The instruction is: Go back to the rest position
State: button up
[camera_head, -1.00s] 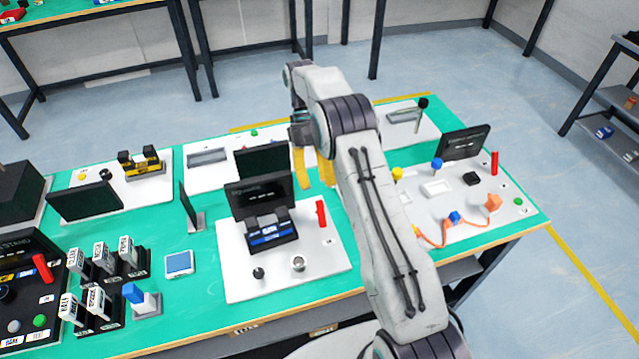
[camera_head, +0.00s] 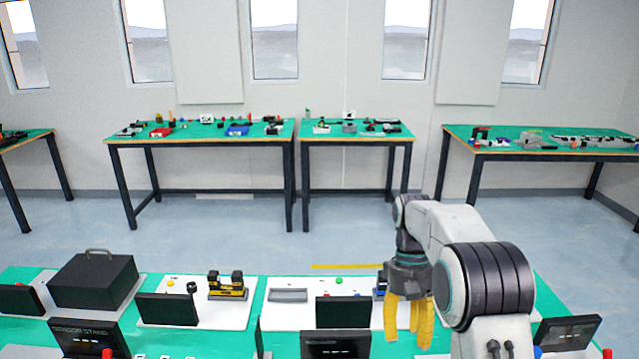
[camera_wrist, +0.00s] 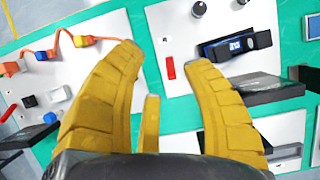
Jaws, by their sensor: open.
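My gripper (camera_head: 408,322) has yellow fingers and hangs pointing down over the green workbench, at the lower right of the head view. In the wrist view my gripper (camera_wrist: 165,60) is open, with its fingers spread wide and nothing between them. The right panel (camera_wrist: 180,20) carries a red piece (camera_wrist: 170,68), a black device with a blue screen (camera_wrist: 235,45) and knobs. The left panel (camera_wrist: 85,75) carries an orange cable (camera_wrist: 60,42) with a blue block. The fingers appear apart from all of these.
A black box with a handle (camera_head: 93,280) and a yellow-black device (camera_head: 228,286) stand on the near bench. Dark upright screens (camera_head: 342,312) stand near my gripper. Back tables (camera_head: 200,140) with small items line the wall, with open floor (camera_head: 250,225) before them.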

jog(key=s+r+t, duration=0.4)
jog(key=s+r, duration=0.3)
jog(key=s, duration=0.2)
jog(key=s+f+t, duration=0.1)
jog(key=s+t, duration=0.3)
jog(key=s, duration=0.9)
jog(key=shift+s+f, duration=0.2)
jog(key=shift+f, duration=0.05)
